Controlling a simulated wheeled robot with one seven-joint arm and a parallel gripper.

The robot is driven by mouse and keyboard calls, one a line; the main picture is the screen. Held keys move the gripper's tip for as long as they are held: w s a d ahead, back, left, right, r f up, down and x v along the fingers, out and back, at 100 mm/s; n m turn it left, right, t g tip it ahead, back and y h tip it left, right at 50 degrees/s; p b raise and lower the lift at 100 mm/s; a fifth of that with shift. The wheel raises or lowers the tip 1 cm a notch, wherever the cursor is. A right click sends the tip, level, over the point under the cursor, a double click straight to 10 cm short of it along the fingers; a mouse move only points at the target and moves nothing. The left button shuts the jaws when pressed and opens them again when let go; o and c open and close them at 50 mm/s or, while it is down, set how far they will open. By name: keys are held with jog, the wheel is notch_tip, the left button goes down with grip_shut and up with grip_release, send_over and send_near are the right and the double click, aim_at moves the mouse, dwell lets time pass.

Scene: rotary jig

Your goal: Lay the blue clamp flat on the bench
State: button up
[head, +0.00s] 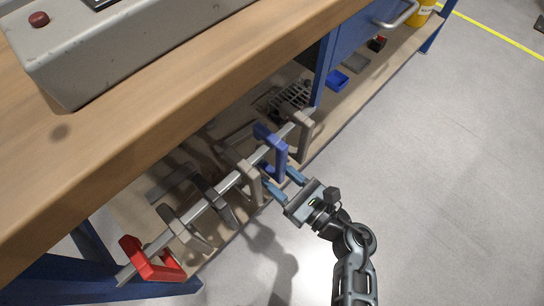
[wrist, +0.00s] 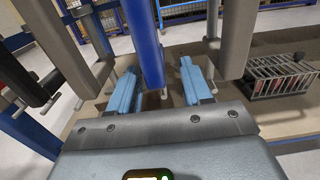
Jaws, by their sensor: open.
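The blue clamp (head: 281,160) hangs on a metal rail below the bench top, among other clamps. In the wrist view the blue clamp (wrist: 145,40) hangs down with its lower end between my finger pads, nearer the left one. My gripper (head: 279,178) is open and comes at the clamp from the aisle side. Its light-blue fingers (wrist: 158,72) stand either side of the clamp, and I cannot tell whether either touches it. The wooden bench (head: 190,75) runs diagonally above the rail, and its near stretch is bare.
Grey and dark clamps (head: 250,182) and a red clamp (head: 150,262) share the rail (head: 210,199). A beige clamp (head: 303,128) hangs just beyond the blue one. A wire basket (wrist: 280,75) sits on the lower shelf. A grey box (head: 95,50) with a red button stands on the bench.

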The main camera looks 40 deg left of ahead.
aim_at(266, 168)
jog(key=shift+a+r+b, duration=0.1)
jog(key=shift+a+b, duration=0.3)
jog(key=shift+a, duration=1.55)
jog(key=shift+c, duration=0.4)
grip_shut()
